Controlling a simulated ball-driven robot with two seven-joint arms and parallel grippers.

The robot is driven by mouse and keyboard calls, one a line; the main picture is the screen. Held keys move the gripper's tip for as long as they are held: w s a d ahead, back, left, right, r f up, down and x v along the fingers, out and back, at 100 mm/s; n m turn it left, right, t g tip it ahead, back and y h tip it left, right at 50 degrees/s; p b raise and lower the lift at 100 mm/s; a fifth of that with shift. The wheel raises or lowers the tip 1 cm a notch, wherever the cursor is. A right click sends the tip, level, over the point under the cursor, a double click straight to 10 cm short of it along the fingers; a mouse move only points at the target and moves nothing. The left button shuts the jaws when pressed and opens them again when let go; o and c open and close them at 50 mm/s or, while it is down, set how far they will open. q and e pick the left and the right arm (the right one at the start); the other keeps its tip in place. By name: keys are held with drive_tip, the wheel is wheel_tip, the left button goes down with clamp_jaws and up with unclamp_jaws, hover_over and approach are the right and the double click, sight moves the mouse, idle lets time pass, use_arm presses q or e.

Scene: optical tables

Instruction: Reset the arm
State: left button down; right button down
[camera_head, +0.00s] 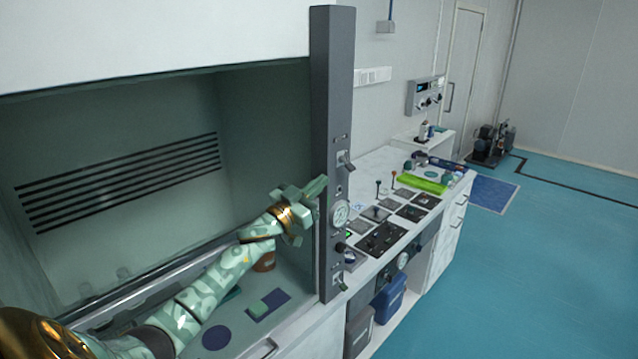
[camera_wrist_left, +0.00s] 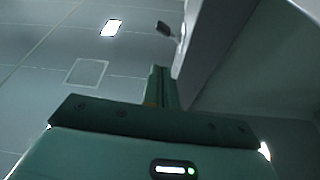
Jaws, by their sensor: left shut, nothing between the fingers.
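My left arm comes in from the lower left in the head view and reaches up into the fume hood opening. My left gripper (camera_head: 318,186) is shut and empty, close to the grey upright post (camera_head: 333,120) of the hood; I cannot tell whether it touches. In the left wrist view the shut fingers (camera_wrist_left: 160,85) point up past the post's edge, with ceiling beyond. My right gripper is not in view.
An orange-brown container (camera_head: 264,262) stands in the hood behind my arm. A small green block (camera_head: 258,308) lies on a dark blue mat (camera_head: 272,301). Control panels and a bright green tray (camera_head: 422,184) sit on the bench to the right.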

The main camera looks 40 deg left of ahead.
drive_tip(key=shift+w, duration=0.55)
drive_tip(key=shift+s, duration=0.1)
